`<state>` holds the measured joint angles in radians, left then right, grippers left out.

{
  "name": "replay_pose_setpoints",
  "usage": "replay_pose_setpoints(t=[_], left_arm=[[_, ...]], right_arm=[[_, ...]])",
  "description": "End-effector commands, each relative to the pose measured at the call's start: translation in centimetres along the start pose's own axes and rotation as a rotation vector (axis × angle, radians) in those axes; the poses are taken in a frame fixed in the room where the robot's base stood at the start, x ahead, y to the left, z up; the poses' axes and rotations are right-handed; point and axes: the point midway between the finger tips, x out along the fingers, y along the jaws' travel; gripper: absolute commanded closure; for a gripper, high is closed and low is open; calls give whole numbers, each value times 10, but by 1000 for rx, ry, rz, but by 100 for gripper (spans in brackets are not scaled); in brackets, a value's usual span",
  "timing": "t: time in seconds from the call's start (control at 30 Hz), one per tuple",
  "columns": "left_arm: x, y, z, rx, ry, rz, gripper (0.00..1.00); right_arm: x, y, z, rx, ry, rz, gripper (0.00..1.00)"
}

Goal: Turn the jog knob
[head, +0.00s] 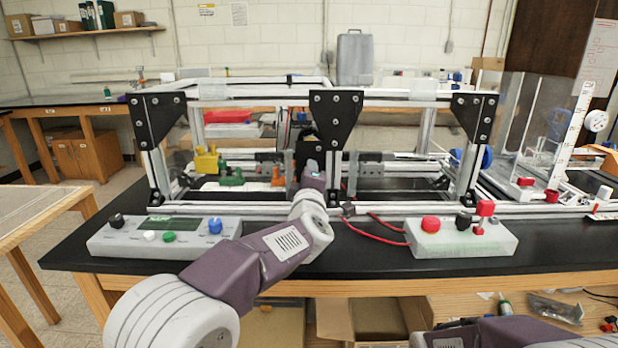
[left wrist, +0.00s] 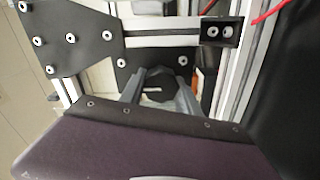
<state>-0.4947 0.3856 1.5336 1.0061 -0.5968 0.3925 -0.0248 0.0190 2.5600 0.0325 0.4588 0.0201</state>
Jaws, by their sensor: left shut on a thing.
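The jog knob (left wrist: 158,87) is a dark, round knob with a short white mark on its face, seen in the left wrist view. My left gripper (left wrist: 160,97) has its two grey fingers on either side of the knob and is shut on it. In the head view, my left gripper (head: 310,172) is in front of the middle post of the extrusion frame (head: 250,208), and the knob is hidden there. My right arm shows only at the bottom right of the head view, and its gripper is out of view.
A control box (head: 115,238) with black, white, green and blue knobs stands at the left front of the black table (head: 70,262). A second box (head: 455,245) with red and black controls and red cables (head: 385,237) stands at the right front. Black corner plates (head: 158,118) stick out from the frame.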

Motion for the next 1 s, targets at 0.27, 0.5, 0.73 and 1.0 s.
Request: replay_pose_setpoints(t=[0.27, 0.5, 0.73, 1.0], left_arm=[[0, -1, 0, 1, 0, -2, 53], [0, 0, 0, 1, 0, -1, 52], [-15, 0, 1, 1, -3, 0, 52], [-63, 1, 1, 1, -3, 0, 52]], right_arm=[[0, 0, 0, 0, 0, 0, 64], [0, 0, 0, 0, 0, 0, 64], [1, 0, 0, 0, 0, 0, 64], [0, 0, 0, 0, 0, 0, 64]])
